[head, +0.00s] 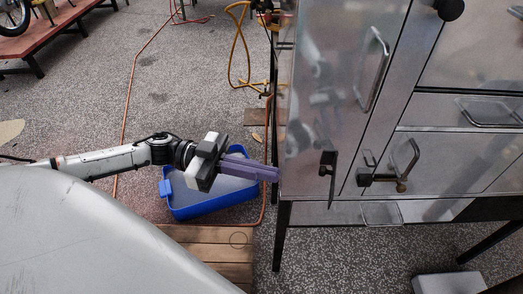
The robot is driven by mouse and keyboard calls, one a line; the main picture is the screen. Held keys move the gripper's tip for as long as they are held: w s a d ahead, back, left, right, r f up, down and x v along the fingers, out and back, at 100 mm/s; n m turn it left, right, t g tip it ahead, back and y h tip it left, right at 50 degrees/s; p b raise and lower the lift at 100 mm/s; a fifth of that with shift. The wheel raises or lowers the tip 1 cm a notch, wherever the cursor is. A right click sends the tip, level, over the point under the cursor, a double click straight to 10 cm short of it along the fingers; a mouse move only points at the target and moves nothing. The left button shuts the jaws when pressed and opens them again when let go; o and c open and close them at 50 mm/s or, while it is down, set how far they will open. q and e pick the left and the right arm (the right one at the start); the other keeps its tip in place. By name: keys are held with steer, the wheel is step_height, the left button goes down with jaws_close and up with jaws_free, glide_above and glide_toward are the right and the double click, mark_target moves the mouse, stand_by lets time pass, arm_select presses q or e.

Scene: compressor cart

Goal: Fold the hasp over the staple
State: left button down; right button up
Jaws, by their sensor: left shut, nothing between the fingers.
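A tall metal cabinet (305,110) with a shiny door stands at the right. A dark, narrow hasp-like plate (328,164) is on the lower part of the door, with a thin dark piece hanging down beside it. To its right is a dark horizontal fitting (380,178) with a brass-coloured end; I cannot tell for sure which part is the staple. My left gripper (276,174) has long purple fingers, shut and empty. Its tips are by the cabinet's left edge, left of the hasp-like plate; I cannot tell whether they touch the cabinet. My right gripper is not in view.
A blue tray (183,211) lies on the speckled floor below my left gripper, near wooden boards (205,251). Bar handles (374,70) stick out from the cabinet front. An orange hose (128,100) runs along the floor. A red bench (45,38) is at the upper left.

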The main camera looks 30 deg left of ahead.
arm_select(q)
steer(key=x, duration=1)
steer(key=shift+b, duration=0.3)
steer(key=shift+r, duration=0.1)
